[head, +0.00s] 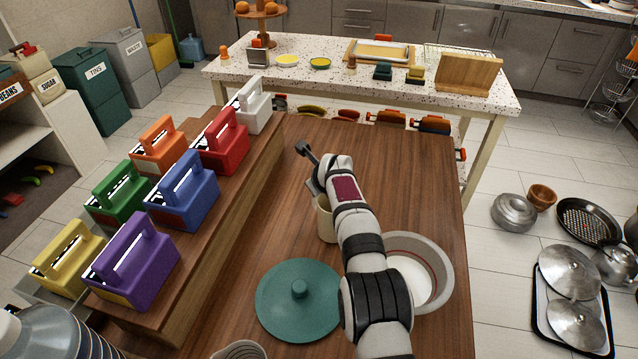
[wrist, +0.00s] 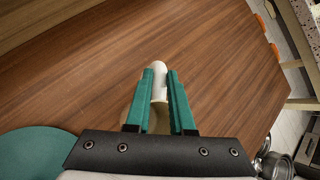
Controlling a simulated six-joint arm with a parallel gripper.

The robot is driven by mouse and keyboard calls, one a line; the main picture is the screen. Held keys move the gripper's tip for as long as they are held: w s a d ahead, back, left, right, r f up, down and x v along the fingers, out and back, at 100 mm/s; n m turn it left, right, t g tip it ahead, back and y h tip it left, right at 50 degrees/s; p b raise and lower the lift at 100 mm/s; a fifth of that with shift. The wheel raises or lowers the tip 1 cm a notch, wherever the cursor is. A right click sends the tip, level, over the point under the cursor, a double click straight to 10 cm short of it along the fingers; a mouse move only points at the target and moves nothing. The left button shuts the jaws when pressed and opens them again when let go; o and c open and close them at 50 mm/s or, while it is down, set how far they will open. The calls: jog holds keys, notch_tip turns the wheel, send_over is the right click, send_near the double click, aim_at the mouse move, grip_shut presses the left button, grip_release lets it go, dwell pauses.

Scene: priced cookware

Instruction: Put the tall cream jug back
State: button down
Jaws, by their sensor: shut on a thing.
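The tall cream jug (head: 325,222) stands upright at the middle of the brown wooden table (head: 400,185) in the head view, partly hidden by my arm. In the wrist view a pale part of the jug (wrist: 159,88) shows between the two teal fingers. My gripper (wrist: 159,76) is shut on it. In the head view my gripper (head: 315,187) is at the jug's upper part, with its fingers mostly hidden. I cannot tell whether the jug's base touches the table.
A teal lid (head: 298,315) lies in front of the jug, and a grey-rimmed bowl (head: 438,270) stands right, behind my arm. A stepped wooden rack (head: 200,275) with coloured handled boxes fills the left side. The table's far part is clear. A speckled counter (head: 330,75) stands beyond.

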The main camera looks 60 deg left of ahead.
jog(key=shift+f, duration=0.15)
jog(key=c, duration=0.8)
grip_release()
